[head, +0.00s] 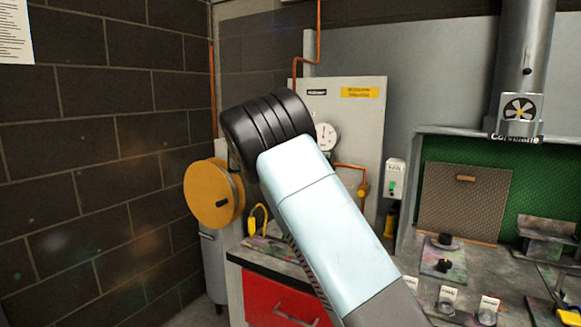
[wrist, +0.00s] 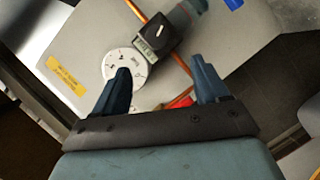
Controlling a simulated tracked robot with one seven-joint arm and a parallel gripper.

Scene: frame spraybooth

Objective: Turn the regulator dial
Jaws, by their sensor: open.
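The regulator shows in the wrist view as a grey-green body with a dark square-faced dial (wrist: 157,36) bearing a small pale mark. A white round gauge (wrist: 122,66) sits beside it; the gauge also shows in the head view (head: 326,136). My gripper (wrist: 162,66) is open and empty, its two blue fingers pointing at the panel below the dial in the wrist view. The left finger overlaps the gauge in the picture; the dial appears beyond and between the fingertips. I cannot tell any contact. In the head view my arm hides the regulator dial and my fingers.
The pale panel (head: 366,135) carries a yellow label (head: 360,92) and copper pipe (head: 318,30). A yellow reel (head: 209,194) is left of my arm. A red drawer cabinet (head: 275,302) stands below; a cluttered workbench (head: 405,262) lies right.

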